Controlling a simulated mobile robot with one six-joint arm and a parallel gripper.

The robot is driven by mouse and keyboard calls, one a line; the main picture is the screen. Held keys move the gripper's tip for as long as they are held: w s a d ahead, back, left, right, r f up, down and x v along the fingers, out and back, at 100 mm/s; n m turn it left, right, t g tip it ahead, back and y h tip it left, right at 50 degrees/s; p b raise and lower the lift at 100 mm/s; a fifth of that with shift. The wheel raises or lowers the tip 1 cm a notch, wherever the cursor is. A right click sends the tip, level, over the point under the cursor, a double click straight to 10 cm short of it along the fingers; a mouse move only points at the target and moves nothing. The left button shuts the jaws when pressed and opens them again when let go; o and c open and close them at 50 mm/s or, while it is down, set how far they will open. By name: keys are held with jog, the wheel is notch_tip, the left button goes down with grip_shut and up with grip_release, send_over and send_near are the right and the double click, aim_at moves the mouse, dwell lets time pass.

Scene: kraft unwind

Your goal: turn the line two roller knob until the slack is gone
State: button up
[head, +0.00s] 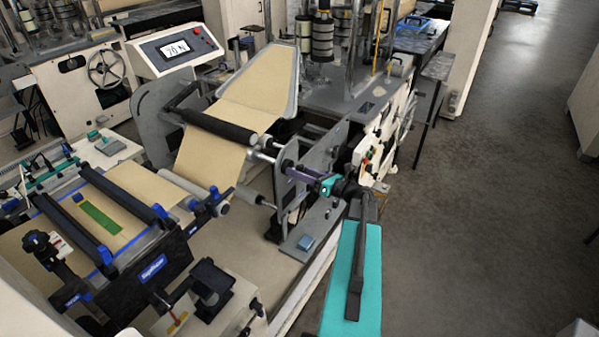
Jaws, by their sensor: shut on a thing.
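My gripper (322,183) is at the right side of the web stand, at the end of my teal arm. It is shut on the roller knob (299,172), a small purple-and-dark piece at the end of the roller shaft; the fingers partly hide it. The brown kraft web (207,155) comes down from the upper right, passes the black roller (217,127) and drops to a lower grey roller (182,186). The web looks flat here, with no clear sag; its lower run is partly hidden. A display (173,48) seems to read 70 N.
Grey side plates (154,122) flank the rollers. A splicing table with black bars (123,195) and blue clamps stands at the left front. A red button (197,30) sits on the display box. Open grey floor (470,190) lies to the right.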

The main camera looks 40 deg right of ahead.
jog(key=o, duration=1)
jog(key=shift+s, duration=0.1)
jog(key=shift+v, duration=3.45)
